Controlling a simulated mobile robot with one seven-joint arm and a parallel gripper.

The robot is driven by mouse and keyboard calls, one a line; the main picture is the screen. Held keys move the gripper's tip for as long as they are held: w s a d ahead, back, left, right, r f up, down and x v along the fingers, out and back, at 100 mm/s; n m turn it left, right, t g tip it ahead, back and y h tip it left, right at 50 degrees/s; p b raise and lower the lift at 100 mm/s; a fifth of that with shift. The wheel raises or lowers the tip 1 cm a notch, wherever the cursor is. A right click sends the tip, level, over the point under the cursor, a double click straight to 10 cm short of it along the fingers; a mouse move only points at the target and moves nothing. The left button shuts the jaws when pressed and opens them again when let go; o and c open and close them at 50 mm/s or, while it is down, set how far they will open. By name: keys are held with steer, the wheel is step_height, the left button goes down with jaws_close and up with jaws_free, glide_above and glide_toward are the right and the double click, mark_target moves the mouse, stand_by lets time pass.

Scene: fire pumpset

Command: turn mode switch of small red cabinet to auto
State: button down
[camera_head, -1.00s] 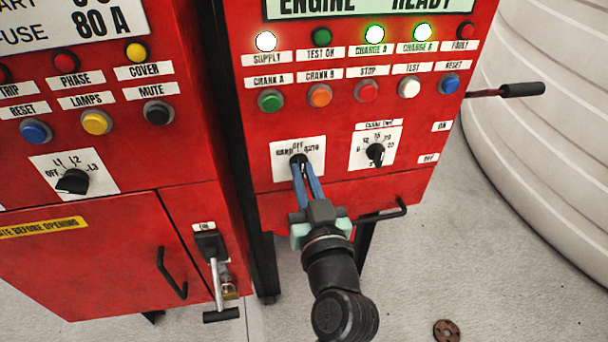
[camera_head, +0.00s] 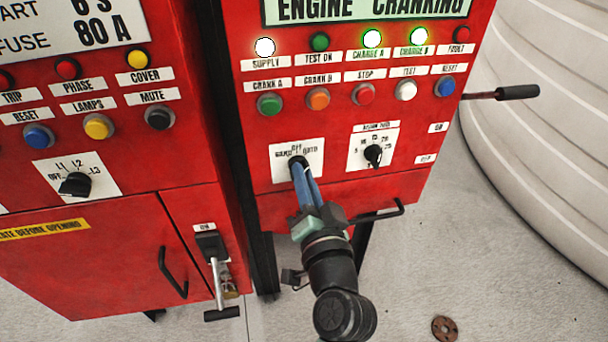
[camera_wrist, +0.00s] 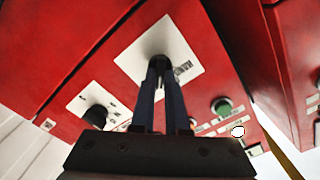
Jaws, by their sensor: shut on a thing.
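In the wrist view the fingertips (camera_wrist: 160,66) close around the knob. The fingers hide most of it, so I cannot tell which mark its pointer faces.
A second rotary knob (camera_head: 373,155) sits close right of the mode switch. Coloured buttons and lamps line the panel above. A black door handle (camera_head: 378,213) juts out below. A lever handle (camera_head: 512,93) sticks out at the right, before a white ribbed tank (camera_head: 550,150).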

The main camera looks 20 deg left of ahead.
steer(key=shift+m, duration=0.3)
steer(key=c, duration=0.9)
jaws_free()
steer(key=b+v, duration=0.2)
steer(key=v, duration=1.1)
steer(key=shift+b, duration=0.3)
